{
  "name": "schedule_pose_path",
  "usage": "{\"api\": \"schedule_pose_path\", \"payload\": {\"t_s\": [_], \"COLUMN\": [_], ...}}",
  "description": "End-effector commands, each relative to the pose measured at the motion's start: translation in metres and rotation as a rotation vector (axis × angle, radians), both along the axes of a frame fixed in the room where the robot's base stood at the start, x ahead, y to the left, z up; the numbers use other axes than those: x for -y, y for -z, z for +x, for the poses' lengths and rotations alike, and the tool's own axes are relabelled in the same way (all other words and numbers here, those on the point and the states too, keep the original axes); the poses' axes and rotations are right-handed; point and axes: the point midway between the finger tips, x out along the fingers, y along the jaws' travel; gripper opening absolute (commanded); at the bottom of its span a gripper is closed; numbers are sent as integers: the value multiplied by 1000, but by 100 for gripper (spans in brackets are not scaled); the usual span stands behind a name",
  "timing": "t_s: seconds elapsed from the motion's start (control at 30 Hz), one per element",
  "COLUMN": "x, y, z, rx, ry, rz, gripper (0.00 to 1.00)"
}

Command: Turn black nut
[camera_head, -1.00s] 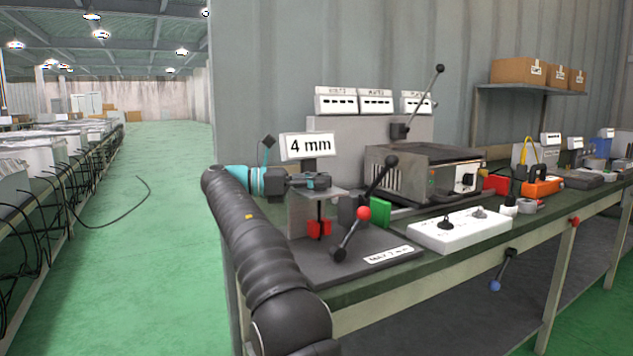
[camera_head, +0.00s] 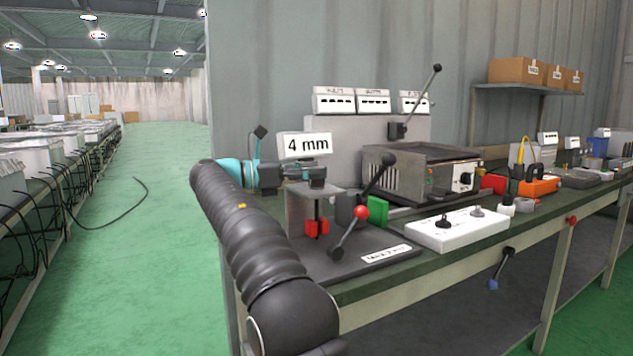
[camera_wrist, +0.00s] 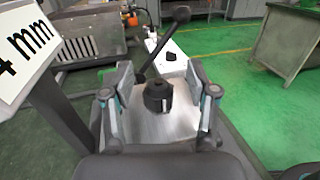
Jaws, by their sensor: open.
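The black nut (camera_wrist: 158,92) stands upright on a flat grey metal plate (camera_wrist: 180,125) in the wrist view. My gripper (camera_wrist: 158,88) is open, with one finger on each side of the nut and a visible gap on both sides. In the head view my gripper (camera_head: 312,172) is over the bracket's top plate (camera_head: 310,190), just below the "4 mm" sign (camera_head: 305,146). The nut is hard to tell apart from the gripper there. The sign is also at the left edge of the wrist view (camera_wrist: 28,45).
A black lever with a red ball (camera_head: 361,212) stands on the dark base at the bracket's right. A grey heater box (camera_head: 410,180) is behind. A white switch box (camera_head: 455,230) lies to the right on the green bench.

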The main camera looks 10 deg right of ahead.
Motion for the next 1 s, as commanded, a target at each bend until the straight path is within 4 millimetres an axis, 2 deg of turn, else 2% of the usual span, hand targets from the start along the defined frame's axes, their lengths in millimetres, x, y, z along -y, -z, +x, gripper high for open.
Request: {"api": "schedule_pose_path", "payload": {"t_s": [0.2,0.37,0.47,0.7,0.87,1.0], "x": [-19,-35,-45,-64,-71,-70], "y": [-23,-26,-21,5,18,21], "z": [-18,-38,-54,-94,-108,-108], "rx": [4,3,2,-9,-16,-17], "ry": [-235,-423,-541,-777,-855,-871], "rz": [-29,-34,-27,6,23,28], "gripper": [58,58,58,58,58,58]}}
